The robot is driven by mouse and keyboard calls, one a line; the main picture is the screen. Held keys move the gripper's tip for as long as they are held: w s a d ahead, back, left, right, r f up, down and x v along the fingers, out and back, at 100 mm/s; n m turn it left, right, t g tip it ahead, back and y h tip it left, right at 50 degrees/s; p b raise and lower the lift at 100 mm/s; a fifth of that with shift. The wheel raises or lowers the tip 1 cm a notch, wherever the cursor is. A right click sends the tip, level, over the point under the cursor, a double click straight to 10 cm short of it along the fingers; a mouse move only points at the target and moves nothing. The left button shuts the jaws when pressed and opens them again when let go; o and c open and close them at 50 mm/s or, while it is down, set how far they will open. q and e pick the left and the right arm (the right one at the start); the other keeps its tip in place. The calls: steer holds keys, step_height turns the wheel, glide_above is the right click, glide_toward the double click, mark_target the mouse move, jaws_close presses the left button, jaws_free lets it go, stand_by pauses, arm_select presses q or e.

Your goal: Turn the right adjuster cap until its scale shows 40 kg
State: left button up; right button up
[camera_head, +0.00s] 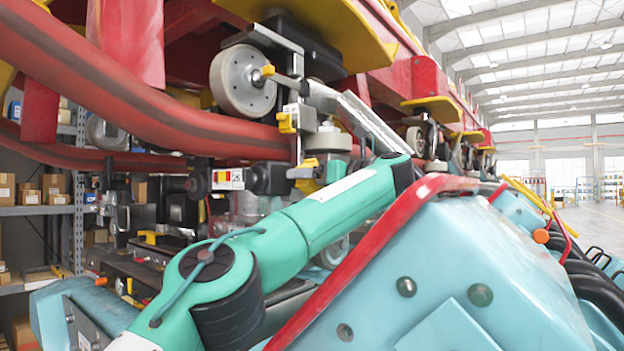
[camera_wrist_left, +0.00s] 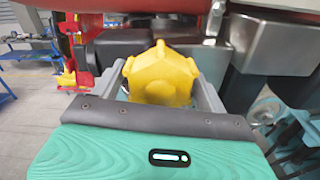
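A yellow lobed adjuster cap (camera_wrist_left: 161,77) fills the middle of the left wrist view. My left gripper (camera_wrist_left: 160,85) has one grey finger on each side of it, and the fingers appear closed against the cap's sides. The wrist view shows no readable scale. In the head view my green left arm (camera_head: 322,215) reaches up from the lower left to the underside of the red train; I cannot make out its fingertips there. A small white, red and yellow label (camera_head: 228,179) sits beside a black fitting; its reading is too small. My right gripper is not in view.
A grey wheel (camera_head: 242,80) hangs above a thick red rail (camera_head: 130,95). A light blue, red-edged car body (camera_head: 470,260) takes up the lower right, close to my arm. Shelves with boxes (camera_head: 45,190) stand at the left. Open floor shows at the far right.

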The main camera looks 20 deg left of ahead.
arm_select(q)
steer(key=c, duration=0.6)
steer(key=shift+m, duration=0.3)
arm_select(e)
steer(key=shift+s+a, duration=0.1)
